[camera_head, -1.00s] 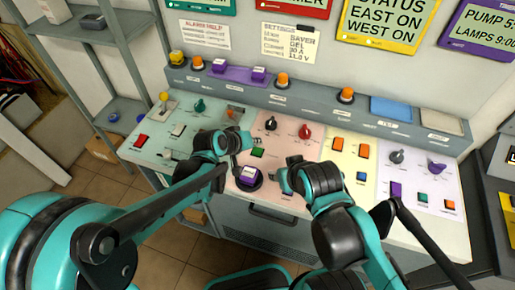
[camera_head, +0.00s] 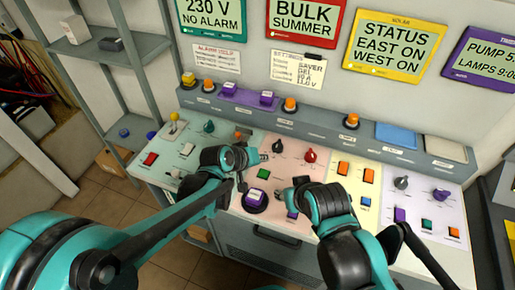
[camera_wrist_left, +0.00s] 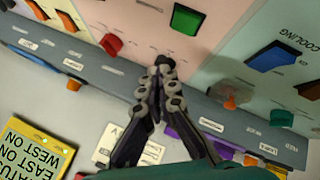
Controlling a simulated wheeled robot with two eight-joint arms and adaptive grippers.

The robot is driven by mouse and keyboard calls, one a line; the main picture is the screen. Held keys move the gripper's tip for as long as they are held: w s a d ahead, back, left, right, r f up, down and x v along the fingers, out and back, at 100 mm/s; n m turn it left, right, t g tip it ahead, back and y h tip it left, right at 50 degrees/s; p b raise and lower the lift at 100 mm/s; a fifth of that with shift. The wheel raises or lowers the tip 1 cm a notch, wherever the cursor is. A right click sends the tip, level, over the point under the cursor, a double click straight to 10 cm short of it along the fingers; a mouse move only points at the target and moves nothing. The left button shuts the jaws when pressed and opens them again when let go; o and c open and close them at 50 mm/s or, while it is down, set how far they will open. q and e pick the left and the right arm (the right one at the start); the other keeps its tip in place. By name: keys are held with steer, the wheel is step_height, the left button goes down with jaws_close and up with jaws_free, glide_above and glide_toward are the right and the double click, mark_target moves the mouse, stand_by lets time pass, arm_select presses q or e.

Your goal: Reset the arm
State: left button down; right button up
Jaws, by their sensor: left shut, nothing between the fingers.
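My left gripper (camera_head: 256,158) reaches in over the sloped control panel (camera_head: 185,178), and its fingers are closed together with nothing between them. In the left wrist view the closed fingertips (camera_wrist_left: 163,64) lie in front of the panel, between a red knob (camera_wrist_left: 110,44) and a blue switch (camera_wrist_left: 270,55). A green button (camera_wrist_left: 186,19) is close by. I cannot tell whether the tips touch the panel. My right gripper (camera_head: 286,196) is beside the round purple button (camera_head: 255,200); its fingers are too small to tell open from shut.
A raised ledge with orange buttons (camera_head: 290,104) runs along the panel's back. Signs, including a yellow one (camera_head: 395,45), hang on the wall. A grey shelf (camera_head: 95,50) stands at the left. Black and red knobs (camera_head: 310,155) stand up from the panel.

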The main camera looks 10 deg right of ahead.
arm_select(q)
steer(key=s+a+r+t+y, duration=0.1)
steer(key=s+a+r, duration=0.1)
steer(key=a, duration=0.6)
steer(key=s+a+r+y, duration=0.2)
steer(key=a+r, duration=0.1)
steer(key=a, duration=0.4)
steer(key=s+a+y, duration=0.2)
steer(key=s+a, duration=0.4)
steer(key=a, duration=0.2)
steer(key=s+a+n+y, duration=0.1)
steer(key=s+a+y, duration=0.1)
steer(key=s+a, duration=0.4)
steer(key=a, duration=0.3)
steer(key=shift+s+f+b, duration=0.25)
steer(key=shift+f+b, duration=0.05)
steer(key=shift+f, duration=0.1)
